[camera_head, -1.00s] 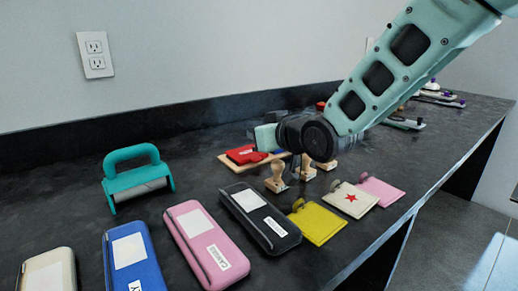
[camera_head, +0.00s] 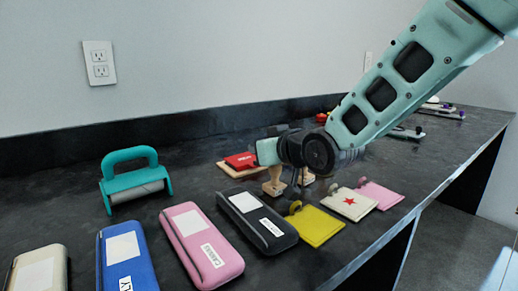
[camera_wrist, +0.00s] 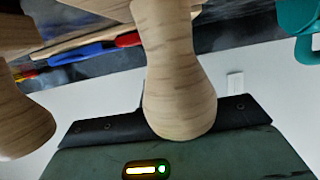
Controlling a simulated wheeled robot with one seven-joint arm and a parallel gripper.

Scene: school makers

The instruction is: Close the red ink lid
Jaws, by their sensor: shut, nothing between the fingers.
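A red flat case (camera_head: 240,161), which seems to be the red ink, lies on a wooden board (camera_head: 238,171) behind my gripper in the head view. My wrist hides its right part, and I cannot tell how its lid stands. Red also shows at the upper left of the wrist view (camera_wrist: 126,40). My gripper (camera_head: 297,192) is shut and empty, pointing down among the wooden stamps, to the right of the red case and nearer the front edge. A wooden stamp handle (camera_wrist: 175,75) fills the middle of the wrist view and hides the fingertips.
Wooden stamps (camera_head: 273,182) stand close around my gripper. Black (camera_head: 258,222), pink (camera_head: 203,247) and blue (camera_head: 128,262) cases and a teal roller (camera_head: 133,181) are to the left.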

